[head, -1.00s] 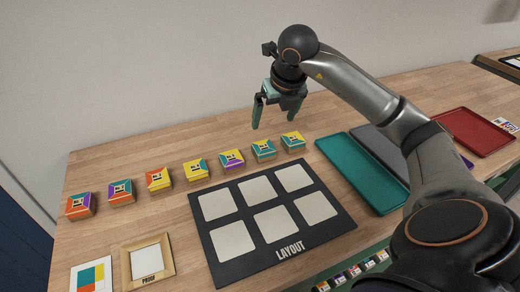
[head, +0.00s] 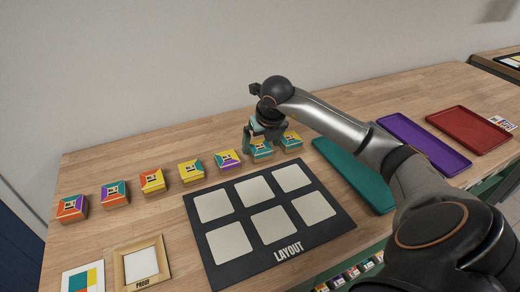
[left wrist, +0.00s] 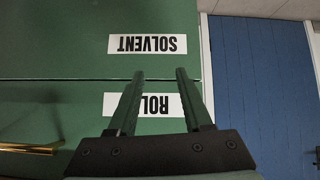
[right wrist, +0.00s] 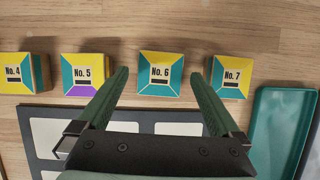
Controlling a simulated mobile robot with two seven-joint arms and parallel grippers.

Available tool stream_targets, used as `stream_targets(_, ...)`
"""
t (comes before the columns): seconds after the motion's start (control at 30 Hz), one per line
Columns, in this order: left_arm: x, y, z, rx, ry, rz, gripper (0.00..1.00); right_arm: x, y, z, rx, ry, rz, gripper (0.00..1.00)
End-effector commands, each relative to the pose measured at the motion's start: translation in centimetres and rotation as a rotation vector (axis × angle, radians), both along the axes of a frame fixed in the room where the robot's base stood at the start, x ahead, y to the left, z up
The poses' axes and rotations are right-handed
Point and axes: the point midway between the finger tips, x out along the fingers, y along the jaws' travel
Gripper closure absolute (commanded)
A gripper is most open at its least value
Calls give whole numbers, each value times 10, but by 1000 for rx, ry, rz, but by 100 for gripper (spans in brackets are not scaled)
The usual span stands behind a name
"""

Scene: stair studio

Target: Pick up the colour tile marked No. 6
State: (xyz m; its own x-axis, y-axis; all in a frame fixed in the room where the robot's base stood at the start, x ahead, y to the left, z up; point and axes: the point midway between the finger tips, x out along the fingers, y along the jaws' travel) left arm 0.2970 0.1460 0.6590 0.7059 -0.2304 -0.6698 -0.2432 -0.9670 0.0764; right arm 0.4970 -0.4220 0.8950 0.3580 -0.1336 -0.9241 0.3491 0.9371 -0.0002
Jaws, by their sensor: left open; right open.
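The No. 6 tile (right wrist: 160,73), a block with yellow and teal faces and a white label, stands on the wooden table in the right wrist view. In the head view it is the second from the right in the row of tiles (head: 260,152). My right gripper (right wrist: 163,75) is open, its fingers to the left and right of the No. 6 tile as seen from the wrist; I cannot tell whether they touch it. In the head view my right gripper (head: 262,134) is low over that tile. My left gripper (left wrist: 160,75) is open and empty before a green cabinet front.
The No. 5 tile (right wrist: 85,74) and No. 7 tile (right wrist: 230,76) flank it closely. The black layout board (head: 345,222) lies in front. A teal tray (head: 350,172), a purple tray (head: 425,142) and a red tray (head: 470,130) lie to the right.

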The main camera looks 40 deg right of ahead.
Motion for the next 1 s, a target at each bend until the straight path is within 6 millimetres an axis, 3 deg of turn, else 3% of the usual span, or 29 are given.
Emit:
stream_targets(0.1,0,1,-2,2,3,0,50,3,-1,-10,2,2,0,0)
stream_targets(0.37,-1,2,-3,5,4,2,50,4,-1,-11,0,0,1,2)
stream_targets(1.0,1,2,0,3,-2,4,50,4,-2,-11,0,-1,0,74)
